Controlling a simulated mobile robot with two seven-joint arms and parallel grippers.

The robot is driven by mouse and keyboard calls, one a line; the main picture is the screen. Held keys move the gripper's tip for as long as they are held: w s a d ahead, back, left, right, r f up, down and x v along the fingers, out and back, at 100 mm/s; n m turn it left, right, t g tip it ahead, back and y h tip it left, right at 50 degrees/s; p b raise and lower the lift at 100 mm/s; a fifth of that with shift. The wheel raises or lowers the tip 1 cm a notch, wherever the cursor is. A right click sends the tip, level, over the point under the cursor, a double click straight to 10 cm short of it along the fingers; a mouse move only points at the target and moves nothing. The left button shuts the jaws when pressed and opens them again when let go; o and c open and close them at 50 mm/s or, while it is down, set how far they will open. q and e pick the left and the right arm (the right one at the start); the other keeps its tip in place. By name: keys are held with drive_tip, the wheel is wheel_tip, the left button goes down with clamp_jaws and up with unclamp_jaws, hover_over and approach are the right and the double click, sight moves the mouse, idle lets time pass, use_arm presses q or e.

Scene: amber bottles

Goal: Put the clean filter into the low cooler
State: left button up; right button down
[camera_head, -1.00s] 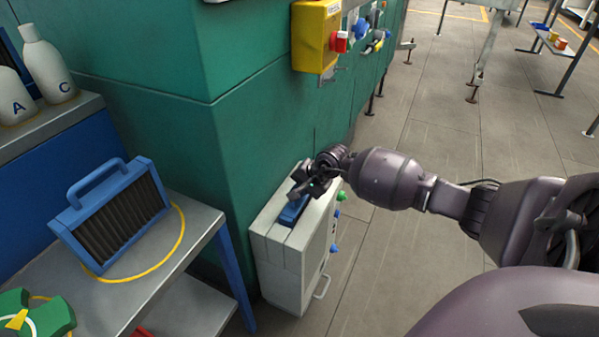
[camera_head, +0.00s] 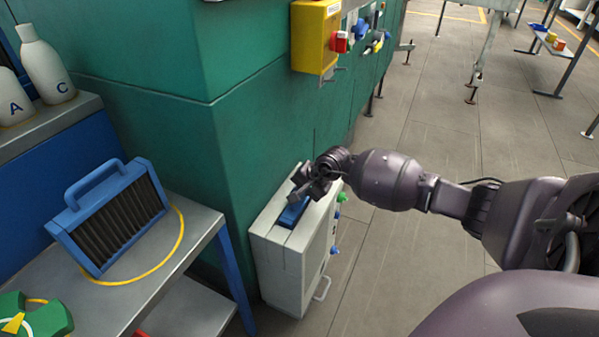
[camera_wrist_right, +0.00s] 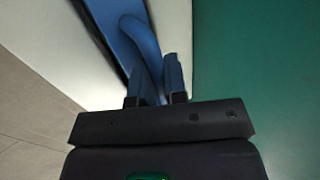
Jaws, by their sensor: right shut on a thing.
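The low cooler (camera_head: 281,262) is a pale box on the floor against the green machine, with a slot in its top. A blue filter (camera_head: 291,214) sits in that slot; only its blue top shows and its pleats are hidden. My right gripper (camera_head: 303,190) is over the slot, shut on the filter's blue handle. In the right wrist view, the handle (camera_wrist_right: 140,40) runs between the fingers of the right gripper (camera_wrist_right: 160,75). A second blue-framed filter (camera_head: 118,218) with dark grey pleats stands tilted on the grey table. My left gripper is not in view.
The grey table (camera_head: 190,240) has a yellow ring around the dark filter. White bottles (camera_head: 45,65) stand on a shelf at the left. A green object (camera_head: 35,318) lies at the near left. A yellow box (camera_head: 314,35) juts from the machine above the cooler.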

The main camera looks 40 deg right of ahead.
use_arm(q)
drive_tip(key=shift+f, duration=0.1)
use_arm(e)
drive_tip(key=shift+s+f, duration=0.1)
drive_tip(key=shift+f, duration=0.15)
drive_tip(key=c, duration=1.1)
unclamp_jaws()
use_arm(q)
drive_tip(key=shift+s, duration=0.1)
use_arm(e)
drive_tip(key=shift+s+f, duration=0.1)
drive_tip(key=shift+f, duration=0.05)
drive_tip(key=shift+s+f, duration=0.1)
drive_tip(key=shift+f, duration=0.05)
use_arm(q)
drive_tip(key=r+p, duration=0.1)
drive_tip(key=p, duration=0.2)
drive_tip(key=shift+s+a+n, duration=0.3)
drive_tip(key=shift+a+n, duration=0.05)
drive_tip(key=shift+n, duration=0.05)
use_arm(e)
drive_tip(key=v, duration=0.7)
drive_tip(key=w+v, duration=0.1)
drive_tip(key=v, duration=0.3)
drive_tip(key=shift+s+a+r, duration=0.1)
drive_tip(key=shift+r, duration=0.4)
